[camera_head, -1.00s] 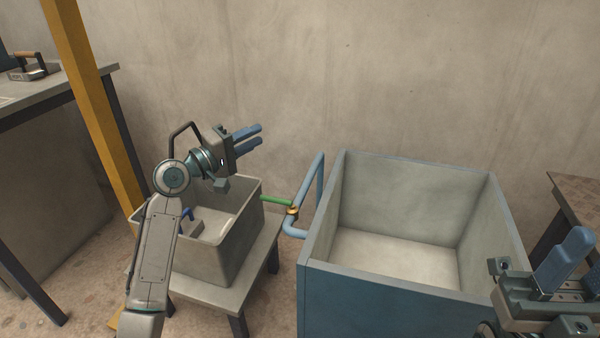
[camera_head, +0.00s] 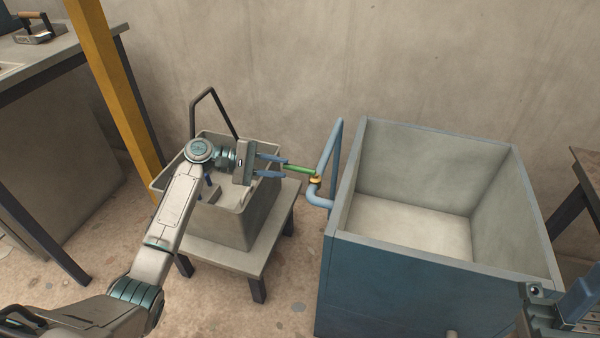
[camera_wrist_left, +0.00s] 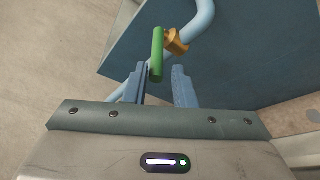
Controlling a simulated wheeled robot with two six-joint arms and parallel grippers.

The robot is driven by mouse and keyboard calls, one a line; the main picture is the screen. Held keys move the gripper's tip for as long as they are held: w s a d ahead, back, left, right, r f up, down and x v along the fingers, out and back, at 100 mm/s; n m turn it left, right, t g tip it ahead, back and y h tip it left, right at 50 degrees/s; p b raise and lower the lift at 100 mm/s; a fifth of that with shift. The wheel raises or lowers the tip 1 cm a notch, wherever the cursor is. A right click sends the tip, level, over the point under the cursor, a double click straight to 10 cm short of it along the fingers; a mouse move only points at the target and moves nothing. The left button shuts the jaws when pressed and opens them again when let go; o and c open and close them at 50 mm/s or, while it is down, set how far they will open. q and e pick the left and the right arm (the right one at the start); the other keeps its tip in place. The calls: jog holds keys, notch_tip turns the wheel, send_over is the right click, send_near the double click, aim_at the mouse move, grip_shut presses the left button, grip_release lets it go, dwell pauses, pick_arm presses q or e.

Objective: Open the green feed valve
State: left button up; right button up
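The green feed valve is a green lever (camera_head: 299,169) on a brass body (camera_head: 315,180), fitted to the blue pipe (camera_head: 319,198) beside the blue tank. The lever points left, toward my left gripper (camera_head: 276,167). The left gripper is open. My right gripper (camera_head: 580,304) shows only in part at the lower right edge, and its fingers are mostly cut off.
A large open blue tank (camera_head: 440,262) stands right of the valve. A grey bin (camera_head: 262,205) with a black handle sits on a low stool (camera_head: 215,258) under my left gripper. A yellow post (camera_head: 115,95) and a bench (camera_head: 50,60) are at the left.

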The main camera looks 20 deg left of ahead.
aim_at(300, 169)
pick_arm(q)
jog(key=b+x, duration=0.1)
jog(key=x, duration=0.5)
jog(key=shift+d+r, duration=0.1)
jog(key=shift+d, duration=0.05)
jog(key=shift+c, duration=0.4)
grip_shut()
